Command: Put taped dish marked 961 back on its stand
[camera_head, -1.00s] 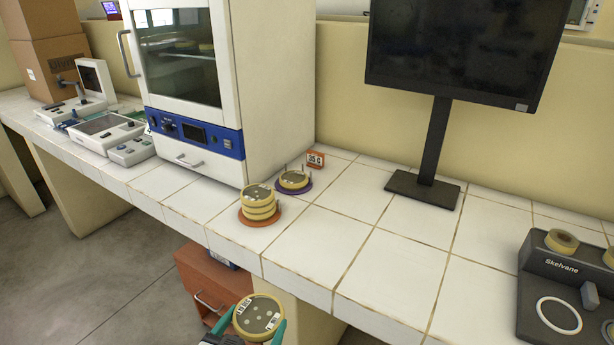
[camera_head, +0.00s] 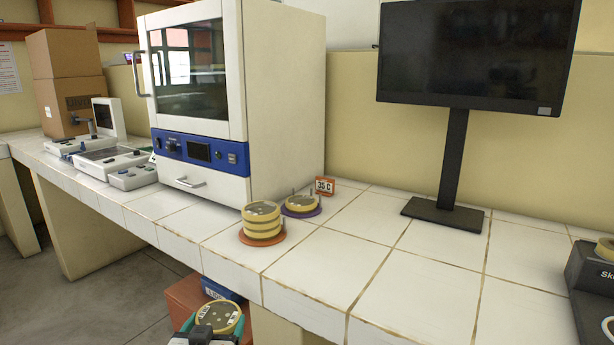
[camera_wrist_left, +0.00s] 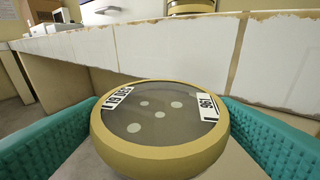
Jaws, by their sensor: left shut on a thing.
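The taped dish marked 961 (camera_wrist_left: 160,125) is round, with a yellow taped rim, a grey top with pale spots and two white labels, one reading 961. My left gripper (camera_head: 212,330) is shut on it, below and in front of the bench edge. The dish also shows in the head view (camera_head: 219,316), at the bottom. Teal fingers flank it in the left wrist view. On the bench, an orange round stand (camera_head: 263,240) carries a stack of yellow-rimmed dishes (camera_head: 262,222). Behind it, a purple stand (camera_head: 314,211) carries a yellow-rimmed dish (camera_head: 300,202). My right gripper is out of view.
A white and blue incubator (camera_head: 280,100) with its door closed stands left of the stands. A "35 C" card (camera_head: 325,186) is behind them. A monitor (camera_head: 455,120) stands to the right. Clear white tile (camera_head: 350,250) lies in front. A red-brown cabinet (camera_head: 183,297) is below the bench.

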